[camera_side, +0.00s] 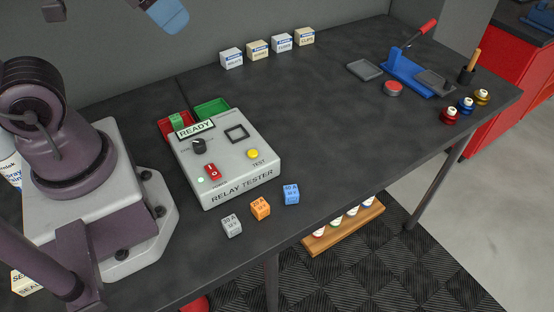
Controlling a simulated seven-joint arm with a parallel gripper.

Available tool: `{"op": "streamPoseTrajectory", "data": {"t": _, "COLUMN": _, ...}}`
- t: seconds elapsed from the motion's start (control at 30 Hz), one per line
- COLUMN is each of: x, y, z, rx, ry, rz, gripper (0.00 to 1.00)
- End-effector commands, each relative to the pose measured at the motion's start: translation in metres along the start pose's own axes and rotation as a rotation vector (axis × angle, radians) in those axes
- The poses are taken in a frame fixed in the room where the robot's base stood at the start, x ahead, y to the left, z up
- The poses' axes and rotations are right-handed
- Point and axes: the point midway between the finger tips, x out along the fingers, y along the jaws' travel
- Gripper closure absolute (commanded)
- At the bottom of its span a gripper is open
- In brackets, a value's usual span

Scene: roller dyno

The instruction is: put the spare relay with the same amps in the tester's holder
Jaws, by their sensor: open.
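The grey relay tester (228,158) stands on the dark bench with a READY display (195,129). Its holder is probably the black square frame (237,133) on top, which looks empty. Three relays stand in front of the tester: a grey one (232,227) that seems to read 30 A, an orange one (260,208) with hard-to-read amps, and a blue one (291,194) that seems to read 30 A. A green relay (177,121) sits in the red tray (165,127); its amps are not readable.
A green tray (212,107) stands behind the tester. Several small boxes (257,50) line the back. A blue lever press (415,77), a red button (393,88) and small bottles (465,105) are at right. The bench middle is clear.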

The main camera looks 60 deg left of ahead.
Motion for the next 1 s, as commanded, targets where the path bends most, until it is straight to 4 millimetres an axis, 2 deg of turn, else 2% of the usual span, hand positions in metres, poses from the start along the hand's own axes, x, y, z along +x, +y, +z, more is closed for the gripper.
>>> {"op": "streamPoseTrajectory", "data": {"t": 0.13, "x": 0.002, "y": 0.002, "z": 0.0, "rx": 0.008, "ry": -0.008, "rz": 0.005, "gripper": 0.4}}
{"op": "streamPoseTrajectory", "data": {"t": 0.23, "x": 0.013, "y": 0.006, "z": 0.002, "rx": 0.027, "ry": -0.065, "rz": 0.012, "gripper": 0.4}}
{"op": "streamPoseTrajectory", "data": {"t": 0.37, "x": 0.04, "y": 0.018, "z": 0.002, "rx": 0.086, "ry": -0.196, "rz": 0.022, "gripper": 0.4}}
{"op": "streamPoseTrajectory", "data": {"t": 0.47, "x": 0.066, "y": 0.031, "z": -0.003, "rx": 0.201, "ry": -0.293, "rz": 0.034, "gripper": 0.4}}
{"op": "streamPoseTrajectory", "data": {"t": 0.67, "x": 0.126, "y": 0.062, "z": -0.007, "rx": 0.576, "ry": -0.438, "rz": 0.108, "gripper": 0.4}}
{"op": "streamPoseTrajectory", "data": {"t": 0.87, "x": 0.192, "y": 0.098, "z": 0.002, "rx": 1.056, "ry": -0.516, "rz": 0.256, "gripper": 0.4}}
{"op": "streamPoseTrajectory", "data": {"t": 1.0, "x": 0.234, "y": 0.122, "z": 0.009, "rx": 1.424, "ry": -0.494, "rz": 0.386, "gripper": 0.4}}
